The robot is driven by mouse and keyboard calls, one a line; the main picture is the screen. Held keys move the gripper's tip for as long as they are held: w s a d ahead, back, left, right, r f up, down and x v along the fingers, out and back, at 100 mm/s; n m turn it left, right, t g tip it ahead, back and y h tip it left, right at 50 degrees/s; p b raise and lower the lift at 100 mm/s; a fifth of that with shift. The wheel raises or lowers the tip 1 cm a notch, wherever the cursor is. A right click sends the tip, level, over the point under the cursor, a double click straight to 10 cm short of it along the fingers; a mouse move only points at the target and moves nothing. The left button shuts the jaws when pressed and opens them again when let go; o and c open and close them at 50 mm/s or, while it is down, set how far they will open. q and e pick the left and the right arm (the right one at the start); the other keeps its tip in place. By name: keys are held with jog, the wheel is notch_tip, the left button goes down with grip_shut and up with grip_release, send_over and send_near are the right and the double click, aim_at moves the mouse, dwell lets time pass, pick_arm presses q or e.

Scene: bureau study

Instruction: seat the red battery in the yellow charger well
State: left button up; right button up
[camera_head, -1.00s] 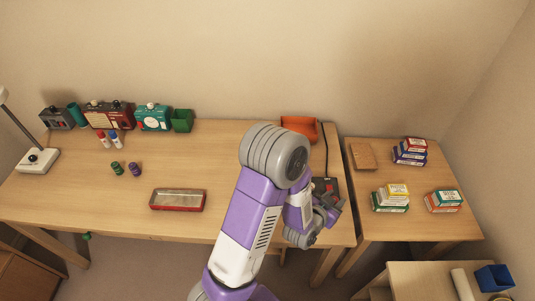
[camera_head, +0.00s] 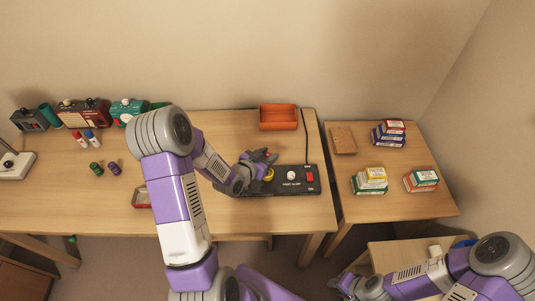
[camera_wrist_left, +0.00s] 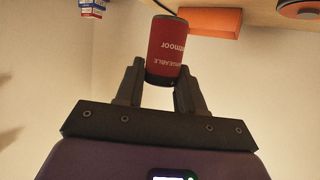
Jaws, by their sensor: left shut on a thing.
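The red battery (camera_wrist_left: 167,48) is between the two fingers of my left gripper (camera_wrist_left: 160,85) in the left wrist view. My left gripper (camera_head: 266,157) is shut on it, over the left end of the black charger (camera_head: 300,187) in the head view. A yellow ring (camera_head: 269,175), the yellow well, shows beside the gripper, partly covered by it. The battery is hard to make out in the head view, and I cannot tell its height above the well. My right gripper (camera_head: 343,286) is low at the bottom, away from the charger; its jaws are unclear.
An orange bin (camera_head: 278,118) stands behind the charger and a black cable runs along its right. A red tray (camera_head: 141,198) is partly hidden behind my left arm. Boxes (camera_head: 370,181) stand on the right side table. The desk front right is clear.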

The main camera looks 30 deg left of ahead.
pick_arm(q)
jog(key=shift+f+b, duration=1.8)
jog(key=shift+f, duration=1.1)
jog(key=shift+b, duration=0.55)
jog(key=shift+f+b, duration=0.6)
jog(key=shift+b, duration=0.1)
jog(key=o, duration=0.8)
jog(key=shift+s+r, duration=0.1)
jog(key=shift+s, duration=0.05)
